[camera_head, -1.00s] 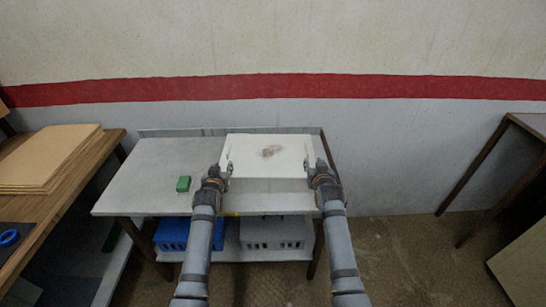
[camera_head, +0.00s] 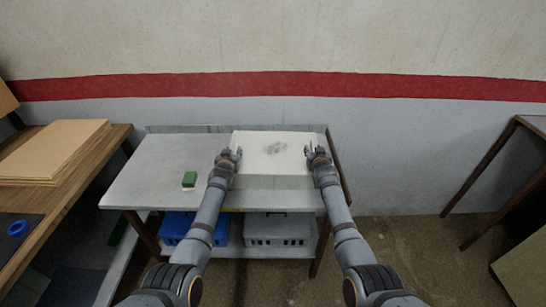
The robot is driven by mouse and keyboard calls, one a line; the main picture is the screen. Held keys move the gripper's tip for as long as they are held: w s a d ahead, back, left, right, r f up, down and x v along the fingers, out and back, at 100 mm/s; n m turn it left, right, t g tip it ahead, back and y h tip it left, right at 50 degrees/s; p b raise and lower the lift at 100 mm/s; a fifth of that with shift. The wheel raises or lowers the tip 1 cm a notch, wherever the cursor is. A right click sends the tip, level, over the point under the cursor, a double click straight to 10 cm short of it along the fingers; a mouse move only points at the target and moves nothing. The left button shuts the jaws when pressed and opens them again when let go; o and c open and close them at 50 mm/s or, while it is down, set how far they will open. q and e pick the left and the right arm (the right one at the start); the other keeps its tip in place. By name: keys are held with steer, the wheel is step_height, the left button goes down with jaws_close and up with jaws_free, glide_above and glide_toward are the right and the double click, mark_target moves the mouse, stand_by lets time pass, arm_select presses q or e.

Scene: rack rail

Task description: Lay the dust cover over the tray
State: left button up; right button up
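The white dust cover (camera_head: 262,160), with a brown smudge on its top, lies flat at the right end of the grey table. Its front side shows as a pale band above the tabletop. No tray shows separately; whatever is under the cover is hidden. My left gripper (camera_head: 231,152) is at the cover's left edge, its fingers apart. My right gripper (camera_head: 315,151) is at the right edge, its fingers also apart. I see nothing held in either; whether the fingers still touch the cover is too small to tell.
A blue crate (camera_head: 177,228) and a grey crate (camera_head: 278,231) stand on the lower shelf. A wooden bench (camera_head: 72,183) with stacked boards (camera_head: 50,150) is at left. A wall stands behind.

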arm_select(q)
steer(key=shift+w+f, duration=0.25)
steer(key=shift+w, duration=0.45)
arm_select(e)
steer(key=shift+w+f, duration=0.2)
steer(key=shift+w, duration=0.5)
arm_select(q)
steer(key=shift+c, duration=0.3)
arm_select(e)
steer(key=shift+c, duration=0.3)
arm_select(q)
jaws_close()
arm_select(e)
jaws_close()
